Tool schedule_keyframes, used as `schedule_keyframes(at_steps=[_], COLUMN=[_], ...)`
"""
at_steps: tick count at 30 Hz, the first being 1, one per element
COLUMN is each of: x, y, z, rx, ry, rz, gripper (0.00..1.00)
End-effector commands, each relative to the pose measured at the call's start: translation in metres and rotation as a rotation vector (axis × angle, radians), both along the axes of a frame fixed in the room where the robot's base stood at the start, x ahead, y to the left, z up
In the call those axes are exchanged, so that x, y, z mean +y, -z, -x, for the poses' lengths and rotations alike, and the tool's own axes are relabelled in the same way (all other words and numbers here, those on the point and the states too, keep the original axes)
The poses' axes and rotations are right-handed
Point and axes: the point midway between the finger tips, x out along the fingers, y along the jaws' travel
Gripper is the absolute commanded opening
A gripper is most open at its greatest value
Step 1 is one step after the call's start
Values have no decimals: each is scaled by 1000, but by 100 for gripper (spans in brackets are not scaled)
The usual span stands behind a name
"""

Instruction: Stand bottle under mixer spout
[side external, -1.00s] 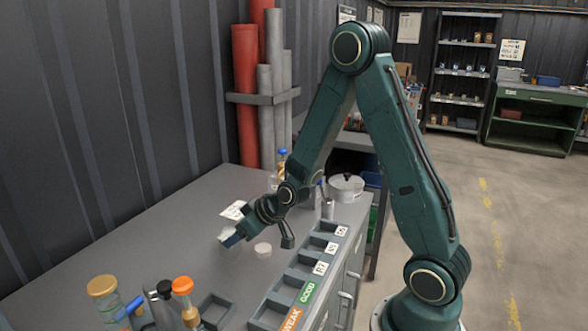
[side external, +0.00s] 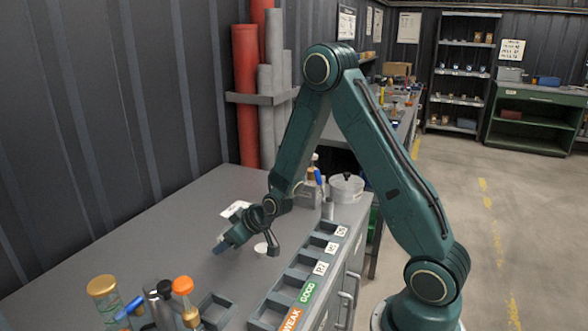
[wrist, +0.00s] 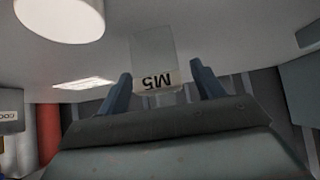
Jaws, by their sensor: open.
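A small clear bottle (wrist: 153,48) with a white label reading M5 shows between the two fingers of my gripper (wrist: 160,70) in the wrist view, where the scene appears upside down. The fingers are spread, with a gap on each side of the bottle. In the side view my gripper (side external: 222,246) points down and left, low over the grey bench. The bottle is not clearly visible there. I cannot make out a mixer spout for certain in either view.
A small white cup (side external: 262,248) stands right of my gripper, partly covered by my wrist. A slotted rack (side external: 300,275) with GOOD and WEAK labels runs along the bench edge. A white pot (side external: 346,187) stands at the back.

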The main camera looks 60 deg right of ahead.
Motion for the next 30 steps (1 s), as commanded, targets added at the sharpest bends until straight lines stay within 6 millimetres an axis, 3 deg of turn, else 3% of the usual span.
schedule_keyframes(at_steps=[9,25,30], x=[0,0,0], y=[16,17,17], z=[-16,-16,-16], rx=[0,0,0], ry=[0,1,1], rz=[1,1,1], gripper=[67,67,34])
